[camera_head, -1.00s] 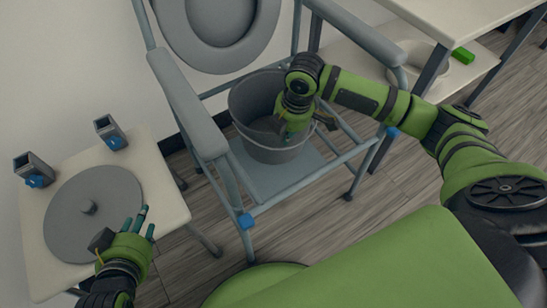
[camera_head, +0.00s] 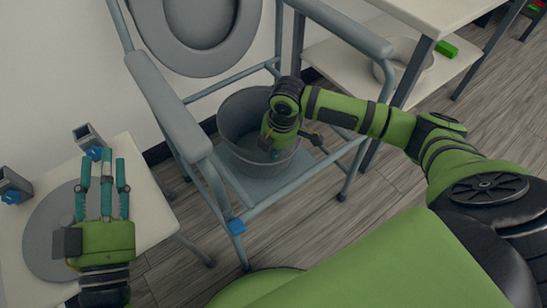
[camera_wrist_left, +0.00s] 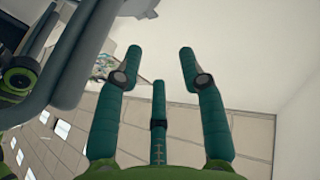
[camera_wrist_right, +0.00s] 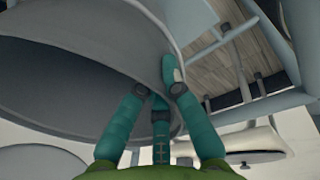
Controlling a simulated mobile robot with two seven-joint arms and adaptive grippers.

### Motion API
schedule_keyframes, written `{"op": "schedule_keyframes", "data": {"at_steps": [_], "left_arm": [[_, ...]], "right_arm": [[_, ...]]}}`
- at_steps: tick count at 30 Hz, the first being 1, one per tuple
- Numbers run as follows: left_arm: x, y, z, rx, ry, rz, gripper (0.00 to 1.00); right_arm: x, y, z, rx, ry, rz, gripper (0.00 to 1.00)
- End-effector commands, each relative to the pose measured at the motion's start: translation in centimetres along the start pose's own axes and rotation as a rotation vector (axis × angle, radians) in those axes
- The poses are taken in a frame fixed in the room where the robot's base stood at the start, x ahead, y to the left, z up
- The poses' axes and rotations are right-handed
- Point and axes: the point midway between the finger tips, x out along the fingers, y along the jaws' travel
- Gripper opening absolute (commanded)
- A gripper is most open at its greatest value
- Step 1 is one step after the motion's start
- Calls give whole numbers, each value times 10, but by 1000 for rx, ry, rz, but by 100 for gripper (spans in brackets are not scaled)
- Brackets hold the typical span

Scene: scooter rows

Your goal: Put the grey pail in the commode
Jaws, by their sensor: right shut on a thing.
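The grey pail (camera_head: 238,108) sits within the commode frame, over its lower shelf, below the raised seat. The commode (camera_head: 172,110) is a grey-blue chair frame with armrests. My right gripper (camera_head: 277,150) reaches into the pail's front side in the head view. In the right wrist view its fingers (camera_wrist_right: 160,90) are closed on the wall of the pail (camera_wrist_right: 70,75). My left gripper (camera_head: 103,172) is empty, over the small table at left, with its fingers spread. The left wrist view shows the fingers (camera_wrist_left: 160,70) apart with nothing between them.
A small white table (camera_head: 150,205) at left holds a round grey lid (camera_head: 45,235) and small grey holders with blue parts (camera_head: 88,138). A white shelf unit (camera_head: 335,65) with a white bowl (camera_head: 415,68) and a green block (camera_head: 447,49) stands at right.

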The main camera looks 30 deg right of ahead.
Motion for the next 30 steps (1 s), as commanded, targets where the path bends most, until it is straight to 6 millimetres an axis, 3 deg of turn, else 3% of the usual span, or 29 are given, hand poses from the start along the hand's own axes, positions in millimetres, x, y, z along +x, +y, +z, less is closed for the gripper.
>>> {"op": "schedule_keyframes", "data": {"at_steps": [13,18,29,30], "left_arm": [[-19,19,-78,-5,424,46,40],[-23,21,-86,-5,467,50,40],[-21,20,-84,-5,448,48,40],[-21,20,-83,-5,447,48,40]], "right_arm": [[31,-3,2,0,2,3,0],[33,-3,3,0,2,4,0],[35,-4,3,0,1,3,0],[36,-5,4,0,0,-1,23]]}}
